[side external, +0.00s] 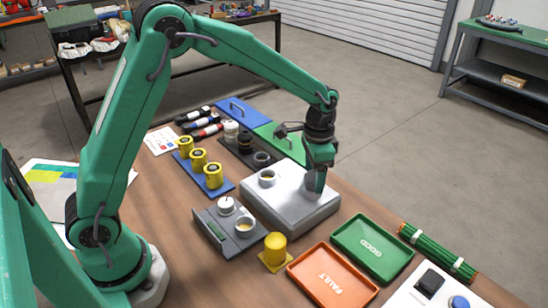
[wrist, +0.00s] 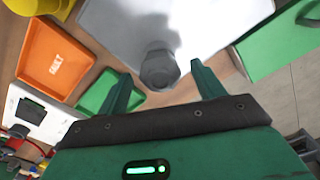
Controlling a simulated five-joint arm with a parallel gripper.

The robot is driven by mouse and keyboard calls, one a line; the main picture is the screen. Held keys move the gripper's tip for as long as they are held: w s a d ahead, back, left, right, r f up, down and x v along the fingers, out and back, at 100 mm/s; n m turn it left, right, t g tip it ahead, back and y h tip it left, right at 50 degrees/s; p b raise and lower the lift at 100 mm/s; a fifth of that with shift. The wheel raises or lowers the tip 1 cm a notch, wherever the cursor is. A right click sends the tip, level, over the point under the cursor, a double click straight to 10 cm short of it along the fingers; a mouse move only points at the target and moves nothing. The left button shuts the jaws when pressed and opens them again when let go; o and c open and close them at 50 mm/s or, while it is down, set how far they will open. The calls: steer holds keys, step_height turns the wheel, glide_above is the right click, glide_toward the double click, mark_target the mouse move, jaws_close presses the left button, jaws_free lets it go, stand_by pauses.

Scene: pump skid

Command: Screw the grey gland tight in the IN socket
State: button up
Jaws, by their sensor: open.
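A pale grey block (side external: 290,208) stands on the wooden table; its top also shows in the wrist view (wrist: 105,22). The grey gland (wrist: 158,68) has a darker hexagonal head and sits on the block, near its edge. I cannot read an IN label, nor tell how deep the gland sits.
A grey fixture (side external: 232,233) and a yellow cylinder (side external: 275,247) stand in front. The orange FAULT tray (side external: 303,293) and green GOOD tray (side external: 345,233) lie to the right. Yellow cylinders (side external: 199,159) stand left.

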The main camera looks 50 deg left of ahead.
steer(key=n, duration=0.3)
steer(key=shift+n, duration=0.4)
steer(key=shift+n, duration=2.2)
steer(key=shift+c, duration=0.2)
steer(key=c, duration=1)
steer(key=shift+m, duration=0.3)
steer(key=shift+m, duration=2.1)
